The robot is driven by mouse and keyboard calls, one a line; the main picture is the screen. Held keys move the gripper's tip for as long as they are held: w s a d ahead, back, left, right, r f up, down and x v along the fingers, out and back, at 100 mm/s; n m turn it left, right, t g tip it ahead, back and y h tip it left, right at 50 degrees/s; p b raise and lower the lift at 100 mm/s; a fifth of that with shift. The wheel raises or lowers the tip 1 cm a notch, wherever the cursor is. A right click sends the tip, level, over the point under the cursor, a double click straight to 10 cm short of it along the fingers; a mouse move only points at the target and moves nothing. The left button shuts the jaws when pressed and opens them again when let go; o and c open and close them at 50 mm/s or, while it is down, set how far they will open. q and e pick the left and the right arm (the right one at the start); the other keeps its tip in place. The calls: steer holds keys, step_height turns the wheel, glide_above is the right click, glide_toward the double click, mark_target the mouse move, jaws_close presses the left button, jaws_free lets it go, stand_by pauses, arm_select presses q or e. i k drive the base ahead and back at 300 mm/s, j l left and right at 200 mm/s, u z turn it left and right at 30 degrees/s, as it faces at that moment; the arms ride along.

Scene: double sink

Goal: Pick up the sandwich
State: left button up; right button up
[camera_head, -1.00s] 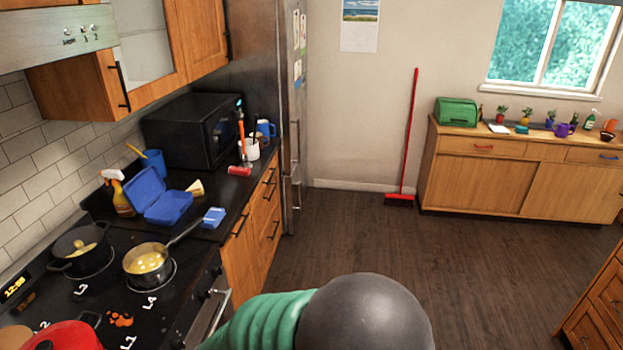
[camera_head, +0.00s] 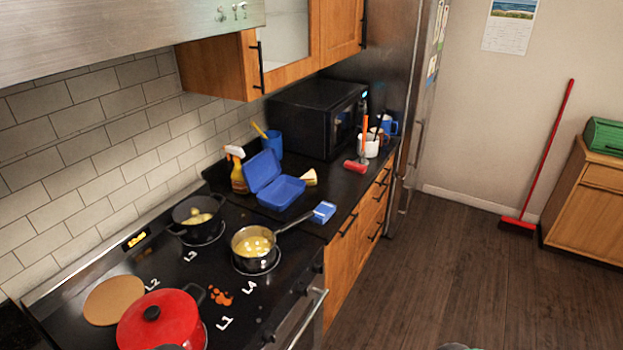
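A small pale tan wedge (camera_head: 309,178), which looks like the sandwich, lies on the black counter just right of an open blue lunchbox (camera_head: 281,190). The lunchbox's lid is tilted up toward the wall, and its tray looks empty. The wedge is small in the view, so its filling cannot be made out.
The stove in front holds a red lidded pot (camera_head: 160,322), a black pot (camera_head: 197,217) and a saucepan (camera_head: 254,249), whose handle points toward a small blue box (camera_head: 322,212). A spray bottle (camera_head: 237,172) and microwave (camera_head: 318,115) stand behind.

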mark_target(310, 178)
steer(key=i+l+u, duration=0.1)
steer(key=u, duration=0.4)
steer(key=i+l+u, duration=0.1)
steer(key=u, duration=0.35)
steer(key=l+u, duration=0.15)
steer(key=u, duration=0.35)
steer(key=i+l+u, duration=0.1)
steer(key=u, duration=0.35)
steer(key=l+u, duration=0.15)
steer(key=l, duration=0.3)
steer(key=l+u, duration=0.15)
steer(key=l, duration=0.35)
steer(key=l+u, duration=0.15)
steer(key=l, duration=0.3)
steer(key=k+l+u, duration=0.15)
steer(key=l, duration=0.3)
steer(key=l+u, duration=0.1)
steer(key=l, duration=0.35)
steer(key=k+l+u, duration=0.15)
steer(key=l, duration=0.25)
steer(key=k+l+u, duration=0.15)
steer(key=l, duration=0.3)
steer(key=k+l+u, duration=0.15)
steer(key=l, duration=0.25)
steer(key=k+l, duration=0.15)
steer(key=l, duration=0.25)
steer(key=k+l, duration=0.15)
steer(key=l, duration=0.2)
steer(key=k+l, duration=0.15)
steer(key=l, duration=0.25)
